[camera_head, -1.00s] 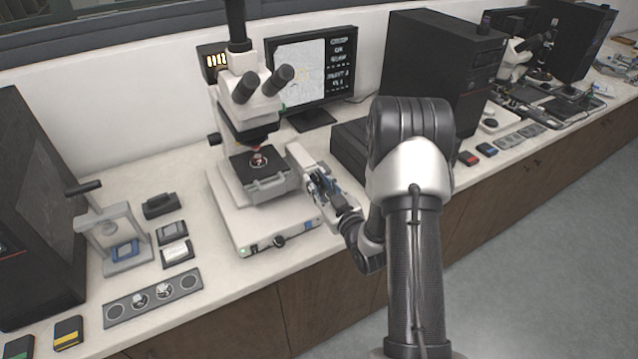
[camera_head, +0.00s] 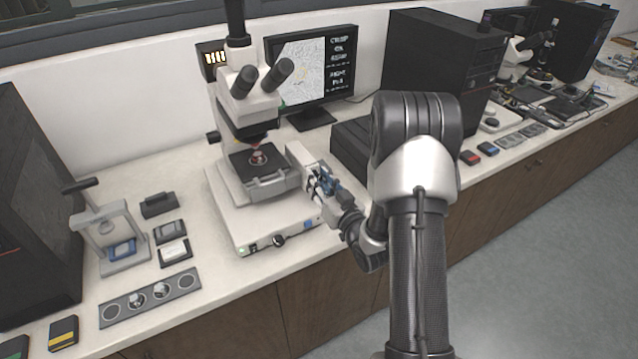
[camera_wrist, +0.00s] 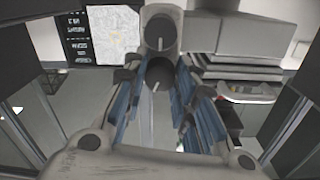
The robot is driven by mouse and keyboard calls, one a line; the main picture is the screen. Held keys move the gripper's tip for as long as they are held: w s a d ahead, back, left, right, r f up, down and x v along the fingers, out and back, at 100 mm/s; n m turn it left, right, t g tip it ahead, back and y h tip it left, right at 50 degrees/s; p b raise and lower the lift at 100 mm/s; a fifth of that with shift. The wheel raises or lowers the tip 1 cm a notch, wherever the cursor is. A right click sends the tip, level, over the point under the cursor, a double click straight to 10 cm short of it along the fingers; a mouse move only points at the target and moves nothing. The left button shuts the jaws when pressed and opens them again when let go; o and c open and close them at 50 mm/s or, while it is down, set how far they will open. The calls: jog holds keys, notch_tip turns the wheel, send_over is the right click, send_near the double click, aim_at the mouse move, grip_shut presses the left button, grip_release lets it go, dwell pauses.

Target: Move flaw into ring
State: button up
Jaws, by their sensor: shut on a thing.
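The microscope (camera_head: 245,105) stands on the bench with a small round sample (camera_head: 258,158) on its dark stage (camera_head: 243,159). Its monitor (camera_head: 314,72) shows a grey, speckled picture with a faint yellowish mark, which may be the ring. I cannot make out the flaw. The screen (camera_wrist: 112,38) also shows in the wrist view, mirrored or turned over. My gripper (camera_head: 322,180) is at the right side of the stage. In the wrist view its blue-padded fingers (camera_wrist: 160,100) are shut on a dark round knob (camera_wrist: 159,73).
A black computer tower (camera_head: 437,70) and a low dark box (camera_head: 362,150) stand right of the microscope, close to my arm. A hand press (camera_head: 108,228) and a grey strip holder (camera_head: 150,297) are at left. The bench's front edge runs below my gripper.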

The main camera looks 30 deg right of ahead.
jog(key=shift+m, duration=0.6)
jog(key=o, duration=1.1)
jog(key=s, duration=1.2)
jog(key=shift+c, duration=0.2)
